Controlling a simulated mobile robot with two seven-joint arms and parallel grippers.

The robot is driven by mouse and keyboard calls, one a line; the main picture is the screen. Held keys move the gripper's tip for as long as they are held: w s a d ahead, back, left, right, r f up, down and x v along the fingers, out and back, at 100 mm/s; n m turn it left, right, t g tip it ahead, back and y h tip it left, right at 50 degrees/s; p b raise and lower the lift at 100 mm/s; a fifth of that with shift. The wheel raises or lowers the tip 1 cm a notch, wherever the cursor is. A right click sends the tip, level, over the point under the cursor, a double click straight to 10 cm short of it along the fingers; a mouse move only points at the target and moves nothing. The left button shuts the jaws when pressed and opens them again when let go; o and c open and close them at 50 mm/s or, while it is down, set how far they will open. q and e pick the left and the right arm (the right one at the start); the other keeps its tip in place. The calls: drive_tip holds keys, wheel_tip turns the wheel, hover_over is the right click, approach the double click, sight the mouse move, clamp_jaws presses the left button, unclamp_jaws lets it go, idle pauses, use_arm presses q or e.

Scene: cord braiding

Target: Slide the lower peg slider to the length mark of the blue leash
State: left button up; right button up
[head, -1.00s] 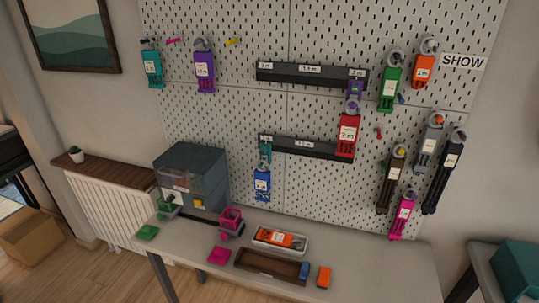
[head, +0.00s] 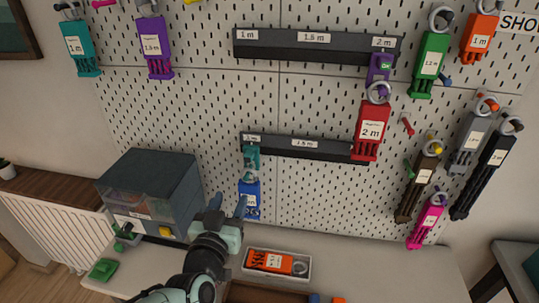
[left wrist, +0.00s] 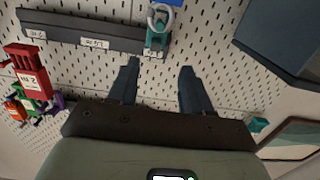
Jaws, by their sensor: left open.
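The lower rail (head: 315,152) is dark, with white length labels; 1.5 m (head: 305,144) is in its middle. The teal lower peg slider (head: 251,158) sits at its left end, near the 1 m mark. The blue leash (head: 249,197) hangs below the slider; its label is too small to read. The inverted left wrist view shows the slider (left wrist: 157,38) and part of the blue leash (left wrist: 168,3). My left gripper (head: 227,205) is open and empty, beside the blue leash in the head view. In the wrist view its fingers (left wrist: 160,66) point toward the slider, apart from it. My right gripper is not in view.
The red 2 m leash (head: 370,130) hangs from the upper rail's purple slider (head: 379,68) and overlaps the lower rail's right end. A dark cabinet (head: 150,190) stands at left. A tray (head: 277,265) with an orange leash lies on the table. Other leashes hang around the pegboard.

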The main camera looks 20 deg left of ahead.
sight(247, 159)
use_arm(q)
drive_tip(key=shift+t, duration=0.3)
drive_tip(key=x, duration=0.4)
drive_tip(key=r+p+x, duration=0.1)
drive_tip(key=x, duration=0.3)
drive_tip(key=r+p+x, duration=0.1)
drive_tip(key=x, duration=0.4)
drive_tip(key=shift+w+d, duration=0.15)
clamp_jaws()
